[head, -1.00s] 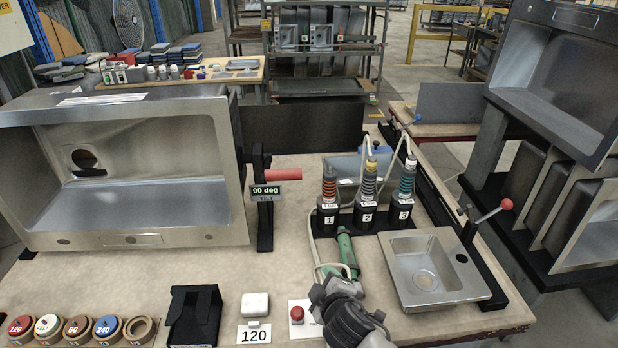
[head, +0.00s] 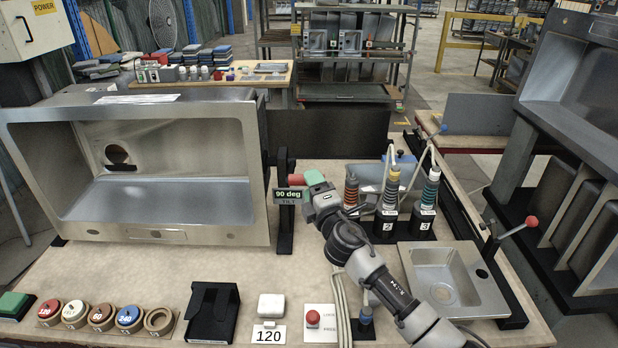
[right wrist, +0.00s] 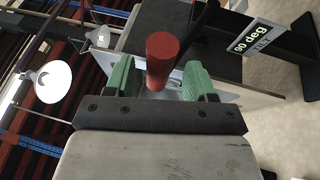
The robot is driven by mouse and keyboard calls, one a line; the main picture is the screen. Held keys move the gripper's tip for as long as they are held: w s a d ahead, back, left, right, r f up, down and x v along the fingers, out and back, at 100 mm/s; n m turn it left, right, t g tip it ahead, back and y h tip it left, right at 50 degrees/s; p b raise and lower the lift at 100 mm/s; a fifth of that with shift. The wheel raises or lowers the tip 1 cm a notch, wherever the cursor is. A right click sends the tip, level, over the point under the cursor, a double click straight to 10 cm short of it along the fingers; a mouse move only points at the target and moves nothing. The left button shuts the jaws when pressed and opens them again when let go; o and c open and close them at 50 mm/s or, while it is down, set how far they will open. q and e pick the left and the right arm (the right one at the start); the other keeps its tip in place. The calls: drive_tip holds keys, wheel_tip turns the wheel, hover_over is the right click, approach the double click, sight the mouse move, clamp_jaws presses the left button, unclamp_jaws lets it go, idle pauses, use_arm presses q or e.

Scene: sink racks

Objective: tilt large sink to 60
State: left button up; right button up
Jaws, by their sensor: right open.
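The large steel sink (head: 150,232) stands tilted on its side at the left of the bench, its basin facing front. Its tilt sign (head: 288,195) reads 90 deg, and the sign also shows in the right wrist view (right wrist: 257,36). The red handle (head: 297,180) sticks out to the right from the black stand (head: 284,225). My right gripper (head: 316,182) is at the handle's outer end. In the right wrist view the red handle (right wrist: 162,55) lies between the open green fingers (right wrist: 161,82). Contact with the fingers cannot be told. My left gripper is not in view.
Numbered sanding tools (head: 388,222) stand right of my right arm. A small sink (head: 437,285) lies at the right front.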

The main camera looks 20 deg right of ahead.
drive_tip(key=shift+x, duration=1.25)
clamp_jaws()
